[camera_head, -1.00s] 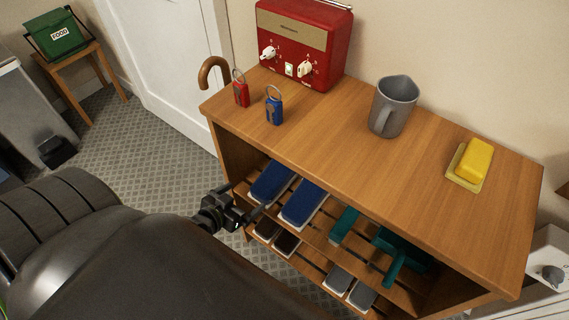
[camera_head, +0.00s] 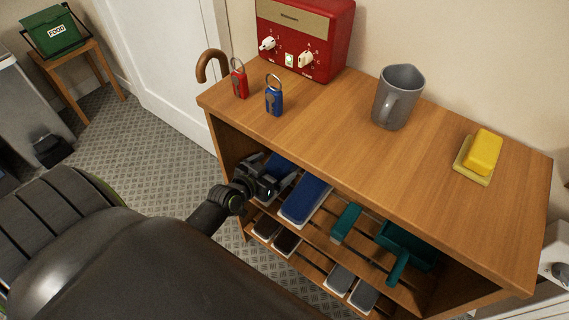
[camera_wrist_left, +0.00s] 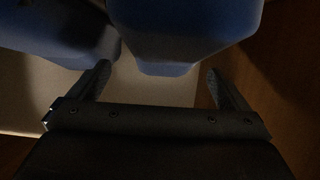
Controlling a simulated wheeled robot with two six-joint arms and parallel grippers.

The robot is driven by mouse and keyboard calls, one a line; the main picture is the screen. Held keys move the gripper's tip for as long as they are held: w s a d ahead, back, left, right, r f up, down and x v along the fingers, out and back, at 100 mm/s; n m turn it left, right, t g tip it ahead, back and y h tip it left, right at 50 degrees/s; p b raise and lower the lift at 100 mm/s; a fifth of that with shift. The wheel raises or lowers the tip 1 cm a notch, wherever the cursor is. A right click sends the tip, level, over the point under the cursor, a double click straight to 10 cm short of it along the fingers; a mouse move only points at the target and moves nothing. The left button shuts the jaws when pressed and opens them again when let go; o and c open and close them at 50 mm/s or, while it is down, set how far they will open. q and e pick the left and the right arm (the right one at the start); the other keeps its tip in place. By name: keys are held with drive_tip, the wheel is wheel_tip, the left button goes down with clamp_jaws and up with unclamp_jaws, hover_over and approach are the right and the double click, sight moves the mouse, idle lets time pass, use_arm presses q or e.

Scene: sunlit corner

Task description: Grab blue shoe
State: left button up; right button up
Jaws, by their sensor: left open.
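Two blue shoes with pale soles lie side by side on the upper slatted shelf, the left one (camera_head: 278,163) partly covered by my gripper and the right one (camera_head: 306,197) mostly clear. My left gripper (camera_head: 283,180) reaches in from the left at the front of the left shoe. In the left wrist view its fingers (camera_wrist_left: 158,70) are spread apart and empty. The end of one blue shoe (camera_wrist_left: 190,35) is just ahead, in line with the gap. The other blue shoe (camera_wrist_left: 55,35) is at upper left. My right gripper is not seen.

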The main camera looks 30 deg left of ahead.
sight(279, 160)
use_arm(q)
drive_tip(key=x, duration=0.4)
drive_tip(key=shift+w+a+b, duration=0.25)
drive_tip(key=shift+w+b, duration=0.1)
drive_tip(key=shift+w+f, duration=0.1)
drive_tip(key=shift+w, duration=0.35)
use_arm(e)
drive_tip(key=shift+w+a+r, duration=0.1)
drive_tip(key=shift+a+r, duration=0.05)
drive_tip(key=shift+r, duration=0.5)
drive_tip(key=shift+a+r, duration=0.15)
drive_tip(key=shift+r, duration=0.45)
use_arm(q)
drive_tip(key=c, duration=1.1)
drive_tip(key=shift+c, duration=0.7)
drive_tip(key=shift+r, duration=0.25)
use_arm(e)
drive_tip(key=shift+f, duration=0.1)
